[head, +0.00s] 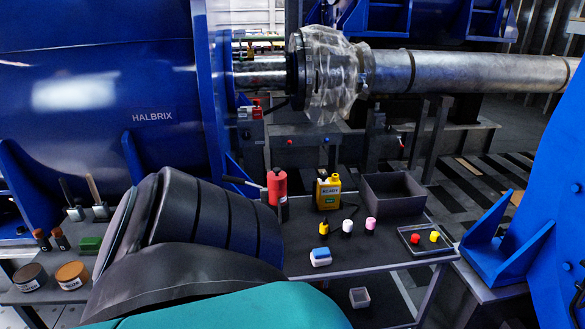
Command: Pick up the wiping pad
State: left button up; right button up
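A small block with a blue top and a white lower part (320,257) lies on the grey bench top near its front edge, right of the large dark ribbed shape. It looks like the wiping pad, but it is small in the view. A green block (90,244) lies on the left side surface and could also be a pad. Nothing is touching the blue and white block. I cannot make out either gripper's fingers in the head view.
A red canister (277,187), a yellow bottle (328,192) and small bottles (347,227) stand behind the block. An open grey bin (393,207) and a clear tray (414,251) are to the right. A large dark ribbed shape (205,220) fills the left foreground.

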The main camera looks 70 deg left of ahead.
aim_at(319, 257)
jog(key=u, duration=2.05)
jog(key=i+l, duration=0.5)
